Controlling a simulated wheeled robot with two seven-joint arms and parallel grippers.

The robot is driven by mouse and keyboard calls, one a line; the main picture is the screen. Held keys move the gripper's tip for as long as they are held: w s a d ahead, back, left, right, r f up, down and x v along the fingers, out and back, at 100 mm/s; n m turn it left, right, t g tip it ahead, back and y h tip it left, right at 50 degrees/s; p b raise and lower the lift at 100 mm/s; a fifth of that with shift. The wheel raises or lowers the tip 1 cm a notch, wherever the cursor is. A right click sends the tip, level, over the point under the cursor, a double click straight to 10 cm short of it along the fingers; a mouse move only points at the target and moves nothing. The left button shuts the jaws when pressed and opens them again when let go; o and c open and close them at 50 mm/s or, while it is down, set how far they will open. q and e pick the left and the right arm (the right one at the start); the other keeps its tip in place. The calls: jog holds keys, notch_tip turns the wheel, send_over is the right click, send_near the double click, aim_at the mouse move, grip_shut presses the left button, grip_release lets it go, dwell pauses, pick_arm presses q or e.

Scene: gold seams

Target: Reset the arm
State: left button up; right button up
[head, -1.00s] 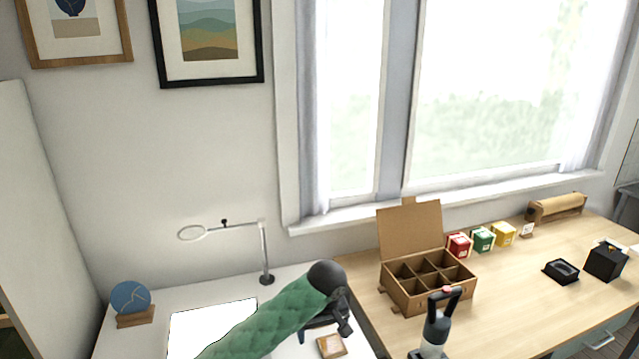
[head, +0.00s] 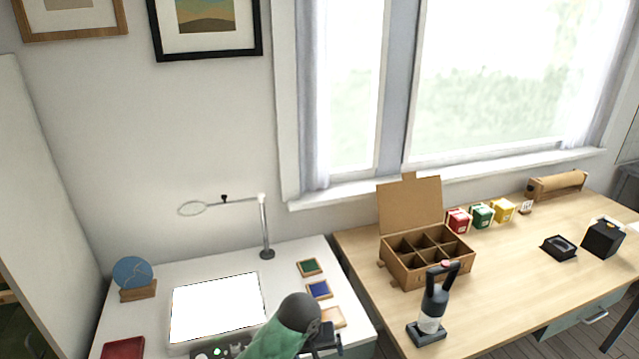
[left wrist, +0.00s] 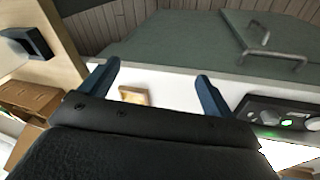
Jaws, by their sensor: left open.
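My left arm, in a green sleeve, comes in from the bottom of the head view. Its gripper (head: 322,340) is at the bottom edge, partly hidden by the wrist and the frame edge. In the left wrist view the left gripper (left wrist: 158,85) shows two blue fingers spread wide apart with nothing between them. A small wooden-framed tile (head: 333,317) lies on the white table beside the gripper; a wooden-framed piece also shows beyond the fingers in the left wrist view (left wrist: 134,96). My right gripper is not in view.
A lit panel (head: 217,306), a magnifier stand (head: 266,228), and green (head: 309,267) and blue (head: 319,289) tiles are on the white table. A divided cardboard box (head: 408,273) and a black-and-white tool (head: 433,310) stand on the wooden desk.

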pick_arm(q)
jog(key=s+a+f+m+t+y, duration=0.1)
jog(key=s+a+f, duration=0.2)
jog(key=s+a, duration=0.9)
jog(key=s+a+f+m+t+y, duration=0.1)
jog(key=s+a+f+m, duration=0.15)
jog(key=s+a, duration=0.85)
jog(key=d+f+g, duration=0.1)
jog(key=d+f, duration=0.1)
jog(key=f, duration=0.9)
jog(key=d+f, duration=0.2)
jog(key=f, duration=0.9)
jog(key=s+f, duration=0.4)
jog(key=f, duration=1)
jog(key=s+f+g+b, duration=0.1)
jog(key=s+f, duration=0.3)
jog(key=f, duration=0.9)
jog(key=shift+f, duration=0.4)
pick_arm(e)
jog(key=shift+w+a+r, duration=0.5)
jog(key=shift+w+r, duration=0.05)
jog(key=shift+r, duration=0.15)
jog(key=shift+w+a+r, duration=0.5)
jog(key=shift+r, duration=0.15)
